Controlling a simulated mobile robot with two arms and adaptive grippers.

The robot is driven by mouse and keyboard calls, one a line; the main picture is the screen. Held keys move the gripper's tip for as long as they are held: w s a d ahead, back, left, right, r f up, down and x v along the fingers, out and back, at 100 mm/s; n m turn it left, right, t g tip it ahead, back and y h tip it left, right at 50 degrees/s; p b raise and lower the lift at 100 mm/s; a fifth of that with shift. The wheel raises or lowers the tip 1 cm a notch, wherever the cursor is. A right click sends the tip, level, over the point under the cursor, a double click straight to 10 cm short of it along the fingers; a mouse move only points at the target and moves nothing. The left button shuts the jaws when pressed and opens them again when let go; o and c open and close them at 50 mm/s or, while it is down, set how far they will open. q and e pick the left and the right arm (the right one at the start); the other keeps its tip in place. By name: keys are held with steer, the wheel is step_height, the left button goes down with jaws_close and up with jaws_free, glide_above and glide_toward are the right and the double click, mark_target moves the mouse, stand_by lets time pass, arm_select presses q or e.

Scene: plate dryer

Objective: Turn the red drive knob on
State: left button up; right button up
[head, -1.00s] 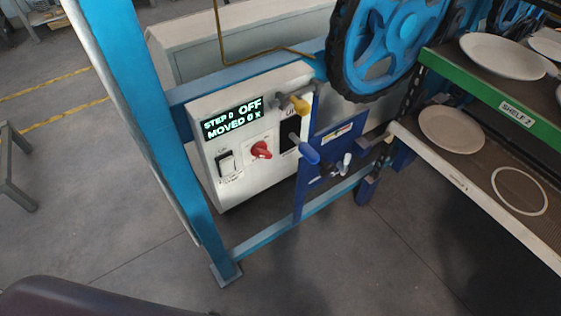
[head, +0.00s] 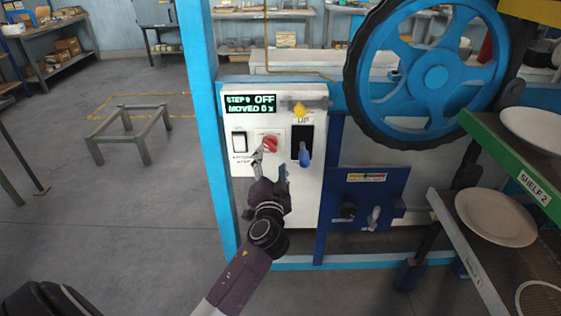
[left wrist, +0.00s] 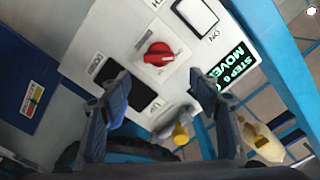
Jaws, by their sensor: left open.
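My left gripper (head: 270,165) is open just in front of and below the knob in the head view. In the left wrist view, the red knob (left wrist: 158,54) with its white pointer mark lies ahead, between and beyond the two open fingers (left wrist: 160,78). The fingers look apart from the knob, though the exact gap is hard to tell. My right gripper is not in view.
A blue-handled lever (head: 304,155) and a yellow-handled one (head: 300,110) stick out right of the knob. A blue wheel (head: 433,76) and plate shelves (head: 487,150) stand to the right; open floor lies to the left.

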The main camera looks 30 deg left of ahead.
mark_target(271, 147)
arm_select(q)
steer(key=p+x, duration=0.1)
steer(key=x, duration=0.5)
steer(key=shift+a, duration=0.15)
steer(key=shift+x, duration=0.95)
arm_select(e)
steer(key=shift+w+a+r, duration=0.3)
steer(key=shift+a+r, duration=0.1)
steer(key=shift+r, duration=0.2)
arm_select(q)
steer(key=shift+f, duration=0.15)
steer(key=shift+c, duration=0.7)
steer(key=c, duration=0.8)
steer(key=shift+c, duration=1)
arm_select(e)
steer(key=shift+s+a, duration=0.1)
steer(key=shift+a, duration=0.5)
